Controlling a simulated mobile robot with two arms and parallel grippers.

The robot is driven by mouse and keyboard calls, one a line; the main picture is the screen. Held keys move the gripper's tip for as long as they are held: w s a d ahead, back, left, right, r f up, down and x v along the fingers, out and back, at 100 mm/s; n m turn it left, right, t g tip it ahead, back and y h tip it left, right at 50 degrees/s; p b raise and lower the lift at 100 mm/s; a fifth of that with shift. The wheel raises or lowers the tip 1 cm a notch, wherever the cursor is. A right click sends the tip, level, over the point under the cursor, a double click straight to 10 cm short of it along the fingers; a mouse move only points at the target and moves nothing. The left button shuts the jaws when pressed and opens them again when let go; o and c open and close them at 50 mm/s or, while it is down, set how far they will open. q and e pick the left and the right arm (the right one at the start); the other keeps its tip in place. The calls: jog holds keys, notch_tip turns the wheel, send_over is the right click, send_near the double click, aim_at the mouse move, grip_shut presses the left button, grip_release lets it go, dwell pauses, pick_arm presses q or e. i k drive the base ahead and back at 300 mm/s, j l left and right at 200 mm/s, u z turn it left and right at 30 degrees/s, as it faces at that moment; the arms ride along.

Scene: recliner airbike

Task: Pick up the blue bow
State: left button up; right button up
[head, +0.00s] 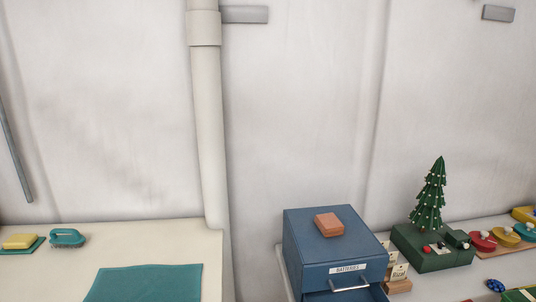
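A small dark blue object (495,285), which looks like the blue bow, lies on the light surface at the lower right of the head view. It is small in the picture, so its exact shape is hard to make out. It sits in front of the green base of a little Christmas tree, apart from it. Neither of my grippers shows in this view.
A blue batteries cabinet (305,254) with a reddish block (329,224) on top stands left of the tree (430,200). Red, yellow and teal round items (505,237) lie at right. A brush (67,237), sponge (19,241) and teal cloth (145,283) lie on the left counter.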

aim_at(494, 284)
jog(key=z, duration=1.55)
jog(key=u, duration=0.4)
jog(key=i+l+u, duration=0.1)
jog(key=l+u, duration=0.25)
jog(key=u, duration=0.15)
jog(key=i+l+u, duration=0.1)
jog(key=l+u, duration=0.25)
jog(key=u, duration=0.15)
jog(key=l+u, duration=0.45)
jog(key=j, duration=0.1)
